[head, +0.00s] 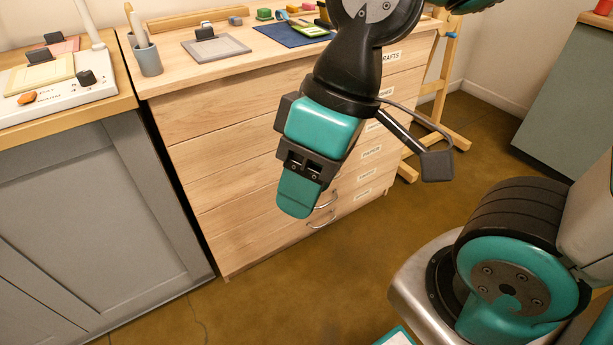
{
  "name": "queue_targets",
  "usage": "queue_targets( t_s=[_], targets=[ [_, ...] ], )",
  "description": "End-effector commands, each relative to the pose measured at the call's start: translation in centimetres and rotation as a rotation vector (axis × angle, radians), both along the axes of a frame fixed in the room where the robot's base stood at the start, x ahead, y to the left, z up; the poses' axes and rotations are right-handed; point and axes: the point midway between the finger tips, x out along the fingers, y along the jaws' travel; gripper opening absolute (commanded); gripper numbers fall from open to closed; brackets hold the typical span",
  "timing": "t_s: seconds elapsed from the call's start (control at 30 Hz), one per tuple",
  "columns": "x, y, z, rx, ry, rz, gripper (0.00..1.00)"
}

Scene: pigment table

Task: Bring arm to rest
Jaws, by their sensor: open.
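My gripper (298,192) hangs from my arm in the middle of the head view, in front of the wooden drawer cabinet (215,150). It points down and looks empty. I see the fingers from the side, so one hides most of the other and the gap between them does not show. The gripper is below the cabinet's top and looks clear of it. My arm comes down from the top of the view, with a camera on a bracket at its right.
On the cabinet top are a pen cup (148,58), a grey mat (217,47) with a dark block, and a blue mat (290,33). A grey cupboard (90,220) with a white board (45,88) stands at left. A wooden easel (440,90) stands behind. Brown floor (350,270) is open below.

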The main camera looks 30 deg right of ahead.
Motion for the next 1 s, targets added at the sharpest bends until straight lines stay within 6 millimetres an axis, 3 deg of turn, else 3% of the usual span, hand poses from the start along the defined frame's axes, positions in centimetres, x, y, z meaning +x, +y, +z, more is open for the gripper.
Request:
queue_targets(
  t_s=[0.17,0.27,0.37,0.6,0.73,1.0],
  targets=[
    [0.1,0.0,0.7,0.002,-0.001,0.001,0.46],
    [0.1,0.0,2.3,0.003,-0.002,0.001,0.46],
    [0.1,0.0,5.1,0.003,-0.002,0.001,0.46],
    [0.1,0.0,14.1,0.003,-0.004,0.002,0.46],
    [0.1,0.0,17.9,0.003,-0.004,0.002,0.46],
    [0.1,0.0,18.6,0.003,-0.004,0.002,0.46]
  ],
)
